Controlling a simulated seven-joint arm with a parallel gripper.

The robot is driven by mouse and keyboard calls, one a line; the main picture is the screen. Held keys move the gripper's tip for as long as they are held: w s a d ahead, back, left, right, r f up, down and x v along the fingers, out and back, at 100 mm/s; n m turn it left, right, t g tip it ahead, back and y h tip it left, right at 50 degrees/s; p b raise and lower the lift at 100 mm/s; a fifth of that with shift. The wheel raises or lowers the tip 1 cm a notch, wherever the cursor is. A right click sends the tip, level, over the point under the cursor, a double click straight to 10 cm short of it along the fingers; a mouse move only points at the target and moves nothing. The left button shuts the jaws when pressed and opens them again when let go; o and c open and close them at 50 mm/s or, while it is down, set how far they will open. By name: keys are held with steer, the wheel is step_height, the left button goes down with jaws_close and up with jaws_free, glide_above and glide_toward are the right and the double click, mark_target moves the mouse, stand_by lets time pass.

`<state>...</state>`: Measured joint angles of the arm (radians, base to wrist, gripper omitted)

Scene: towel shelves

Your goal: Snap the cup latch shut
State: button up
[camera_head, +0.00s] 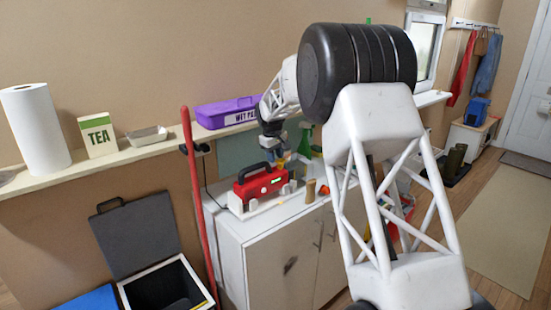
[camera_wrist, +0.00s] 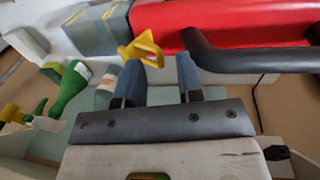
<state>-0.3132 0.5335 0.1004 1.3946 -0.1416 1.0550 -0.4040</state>
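A red case (camera_head: 262,185) with a black handle (camera_head: 253,170) sits on a white base on the cabinet. In the wrist view its red body (camera_wrist: 250,30) and dark handle (camera_wrist: 250,58) fill the upper right. A small yellow looped piece (camera_wrist: 143,48) shows just beyond my fingertips, beside the red case; I cannot tell whether it is the latch or what it joins. My gripper (camera_wrist: 158,72) is open, its two blue fingers apart with nothing seen between them. In the head view my gripper (camera_head: 275,143) hangs above and behind the case's right end.
Green bottles with yellow tops (camera_wrist: 66,85) stand left of my fingers in the wrist view, near grey-blue blocks (camera_wrist: 95,32). The white cabinet top (camera_head: 262,232) has small cylinders beside the case. A purple box (camera_head: 222,112) sits on the wall shelf. A red pole (camera_head: 195,190) stands left.

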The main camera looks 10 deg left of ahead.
steer(key=shift+f, duration=0.5)
steer(key=shift+c, duration=0.5)
